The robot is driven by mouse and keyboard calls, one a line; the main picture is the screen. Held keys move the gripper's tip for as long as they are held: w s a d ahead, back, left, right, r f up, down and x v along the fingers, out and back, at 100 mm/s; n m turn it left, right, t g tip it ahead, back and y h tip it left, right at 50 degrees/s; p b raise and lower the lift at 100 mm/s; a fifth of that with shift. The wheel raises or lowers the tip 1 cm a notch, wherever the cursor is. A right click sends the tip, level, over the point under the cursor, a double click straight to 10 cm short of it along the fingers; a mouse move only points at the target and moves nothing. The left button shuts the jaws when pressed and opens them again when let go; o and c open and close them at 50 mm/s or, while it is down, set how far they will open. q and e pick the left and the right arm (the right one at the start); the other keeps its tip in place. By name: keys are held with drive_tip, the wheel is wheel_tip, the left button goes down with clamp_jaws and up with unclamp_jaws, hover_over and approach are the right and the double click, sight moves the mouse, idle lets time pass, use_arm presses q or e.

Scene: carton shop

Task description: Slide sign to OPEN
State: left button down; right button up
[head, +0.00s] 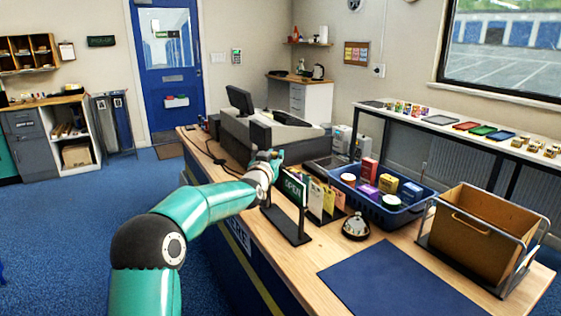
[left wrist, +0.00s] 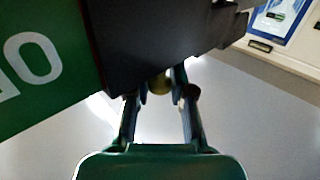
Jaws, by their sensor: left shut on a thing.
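The sign (head: 293,188) shows a green face with white OPEN letters in a dark frame on the counter, on a flat black base (head: 287,226). In the left wrist view its green face (left wrist: 60,100) fills the left side, letters upside down, beside a dark block (left wrist: 165,40). My left gripper (head: 270,160) is at the sign's upper left edge. In the left wrist view its fingers (left wrist: 160,95) are shut around a small brass-coloured round knob (left wrist: 159,83) by the dark block. My right gripper is not in view.
Coloured leaflets (head: 322,200) stand close behind the sign. A blue basket (head: 408,207) of small cartons, a bell (head: 355,227) and a brown box in a rack (head: 470,235) are to the right. A blue mat (head: 395,285) lies in front. The till (head: 270,128) stands behind.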

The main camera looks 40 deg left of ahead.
use_arm(q)
drive_tip(key=c, duration=1.5)
unclamp_jaws()
drive_tip(key=shift+s+a+r, duration=0.1)
drive_tip(key=shift+a+r, duration=0.1)
drive_tip(key=shift+r, duration=0.1)
drive_tip(key=o, duration=0.5)
drive_tip(key=shift+w+a+f, duration=0.1)
drive_tip(key=shift+w+f, duration=0.15)
drive_tip(key=shift+s, duration=0.1)
drive_tip(key=shift+s+d, duration=0.35)
drive_tip(key=v, duration=1.1)
drive_tip(key=shift+s, duration=0.1)
